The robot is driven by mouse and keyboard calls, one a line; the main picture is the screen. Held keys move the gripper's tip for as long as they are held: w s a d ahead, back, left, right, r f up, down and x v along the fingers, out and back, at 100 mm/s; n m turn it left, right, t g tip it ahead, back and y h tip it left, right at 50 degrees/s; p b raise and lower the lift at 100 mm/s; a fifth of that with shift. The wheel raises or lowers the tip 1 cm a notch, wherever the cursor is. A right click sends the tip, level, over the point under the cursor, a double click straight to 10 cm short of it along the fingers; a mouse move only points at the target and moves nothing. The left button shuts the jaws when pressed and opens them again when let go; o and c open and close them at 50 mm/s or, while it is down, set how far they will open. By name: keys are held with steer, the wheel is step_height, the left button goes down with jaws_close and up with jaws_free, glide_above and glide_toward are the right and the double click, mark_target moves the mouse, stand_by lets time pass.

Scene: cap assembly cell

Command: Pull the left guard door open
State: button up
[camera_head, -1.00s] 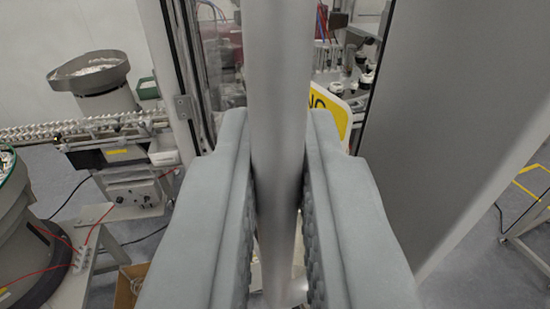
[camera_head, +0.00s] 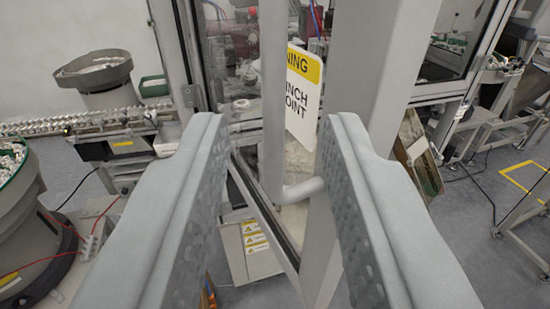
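The left guard door (camera_head: 350,110) has a wide grey upright, a glass pane and a hinge at left. It stands out at an angle from the cell frame, its lower edge slanting toward me. Its handle (camera_head: 272,90) is a vertical grey bar whose lower end bends right into the upright. A yellow and white pinch point sign (camera_head: 303,95) shows behind the bar. My gripper (camera_head: 272,125) is open and empty, its two grey padded fingers well apart. The handle shows in the gap between them, touching neither and seeming to lie beyond the tips.
A bowl feeder (camera_head: 95,80) and a conveyor track (camera_head: 70,122) stand at left, with another round feeder (camera_head: 25,215) nearer. A low cabinet with yellow labels (camera_head: 252,240) sits below the door. At right are a metal stand (camera_head: 525,210) and open floor with cables.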

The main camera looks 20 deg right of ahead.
steer(key=v, duration=1)
steer(key=shift+s, duration=0.2)
steer(key=shift+a, duration=0.1)
